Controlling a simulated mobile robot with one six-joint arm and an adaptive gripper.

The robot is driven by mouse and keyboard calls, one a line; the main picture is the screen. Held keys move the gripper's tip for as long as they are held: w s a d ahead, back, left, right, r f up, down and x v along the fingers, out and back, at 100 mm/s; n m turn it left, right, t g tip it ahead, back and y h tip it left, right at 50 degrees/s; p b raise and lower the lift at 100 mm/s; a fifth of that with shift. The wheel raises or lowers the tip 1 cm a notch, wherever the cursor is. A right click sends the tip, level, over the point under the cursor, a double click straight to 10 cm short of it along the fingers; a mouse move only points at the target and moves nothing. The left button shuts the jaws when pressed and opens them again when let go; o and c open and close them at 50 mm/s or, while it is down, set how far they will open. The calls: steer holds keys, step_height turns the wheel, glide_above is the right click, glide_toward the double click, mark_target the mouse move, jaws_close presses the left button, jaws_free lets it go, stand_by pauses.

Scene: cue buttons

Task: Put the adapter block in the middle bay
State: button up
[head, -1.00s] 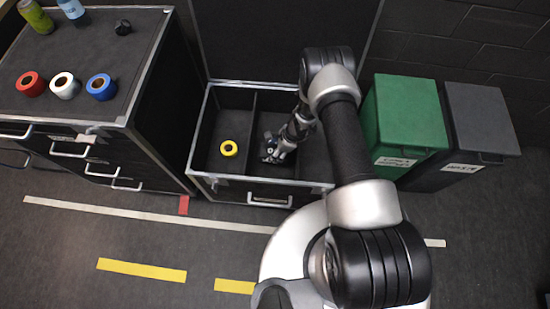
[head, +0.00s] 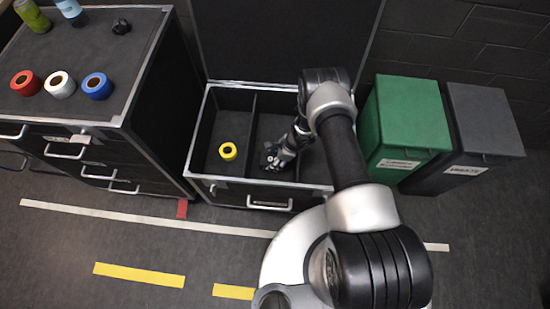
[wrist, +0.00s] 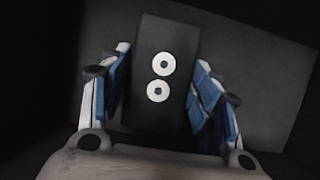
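The adapter block (wrist: 165,75) is a black block with two white rings on its face. In the wrist view it lies between the two blue-padded fingers of my gripper (wrist: 162,58). The fingertips are very close to its sides, and I cannot tell whether both touch it. In the head view my gripper (head: 272,158) reaches low into the bay right of the case's visible divider (head: 251,120). My arm hides the right part of the open case (head: 205,106).
A yellow ring (head: 228,151) lies in the left bay. The left cabinet top (head: 85,52) holds red (head: 25,83), white (head: 60,84) and blue (head: 97,86) rolls. Green (head: 405,125) and dark grey (head: 484,115) bins stand right of my arm.

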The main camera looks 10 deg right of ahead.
steer(key=o, duration=0.4)
steer(key=shift+c, duration=0.2)
steer(key=shift+r, duration=0.1)
